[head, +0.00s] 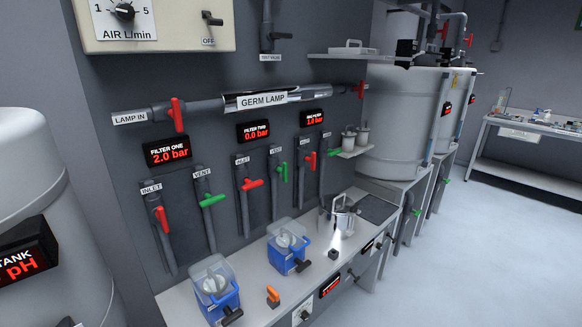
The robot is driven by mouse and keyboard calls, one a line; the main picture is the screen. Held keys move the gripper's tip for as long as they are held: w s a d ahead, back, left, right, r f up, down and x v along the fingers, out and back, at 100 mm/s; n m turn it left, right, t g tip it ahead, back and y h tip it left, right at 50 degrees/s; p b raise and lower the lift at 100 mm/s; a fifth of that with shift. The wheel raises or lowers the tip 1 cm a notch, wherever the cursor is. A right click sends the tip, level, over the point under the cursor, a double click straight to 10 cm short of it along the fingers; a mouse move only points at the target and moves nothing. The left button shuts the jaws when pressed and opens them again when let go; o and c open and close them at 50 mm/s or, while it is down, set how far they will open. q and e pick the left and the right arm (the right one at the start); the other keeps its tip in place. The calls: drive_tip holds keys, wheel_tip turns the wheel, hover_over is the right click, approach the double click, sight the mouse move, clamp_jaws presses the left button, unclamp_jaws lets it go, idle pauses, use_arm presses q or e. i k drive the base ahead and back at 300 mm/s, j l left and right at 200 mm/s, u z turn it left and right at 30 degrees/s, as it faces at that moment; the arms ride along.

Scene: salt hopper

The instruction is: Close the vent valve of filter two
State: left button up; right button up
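The FILTER TWO display (254,131) on the grey wall reads 0.0 bar in red. Below it are two pipes. The right one, labelled VENT, carries a green valve handle (284,171) that lies roughly in line with its pipe. The left one, labelled INLET, carries a red handle (252,184) turned across its pipe. Neither of my grippers is in view.
FILTER ONE's display (167,152) reads 2.0 bar, with a green vent handle (212,200) and red inlet handle (162,219) below. A bench with blue-based devices (289,252) stands under the pipes. A white tank (22,180) is left. Floor at right is clear.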

sight(284, 170)
drive_tip(key=i+l, duration=0.15)
drive_tip(key=l, duration=0.2)
drive_tip(key=i+l+u, duration=0.1)
drive_tip(key=l, duration=0.3)
drive_tip(key=i+l, duration=0.25)
drive_tip(key=i+l+u, duration=0.15)
drive_tip(key=l, duration=0.35)
drive_tip(key=i+l, duration=0.15)
drive_tip(key=l, duration=0.25)
drive_tip(key=i+l+u, duration=0.1)
drive_tip(key=l, duration=0.3)
drive_tip(key=i+l, duration=0.2)
drive_tip(key=l, duration=0.2)
